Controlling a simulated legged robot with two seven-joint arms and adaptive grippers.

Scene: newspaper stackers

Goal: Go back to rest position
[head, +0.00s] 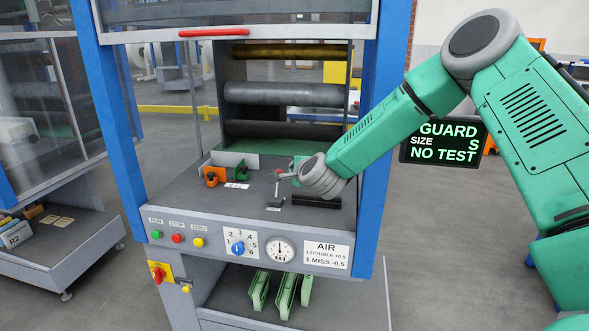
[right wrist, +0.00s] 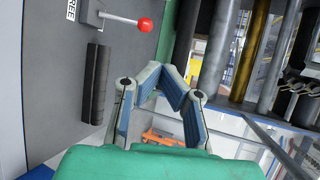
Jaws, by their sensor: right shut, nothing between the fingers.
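My right arm (head: 385,125) reaches in from the right through the open front of the blue-framed machine. My right gripper (head: 287,176) is over the machine's grey deck, near a small lever with a red knob (head: 278,171). In the right wrist view the gripper (right wrist: 161,69) has its fingertips close together with nothing between them. The lever's red knob (right wrist: 145,25) is apart from the fingers there, toward the top. My left arm and gripper are not in view.
A black bar (head: 317,201) lies on the deck beside the gripper. Orange and green blocks (head: 214,176) stand to the left, with rollers (head: 285,94) behind. Blue posts (head: 385,95) flank the opening, and a raised guard with a red handle (head: 213,32) is above. A black screen (head: 443,141) stands right.

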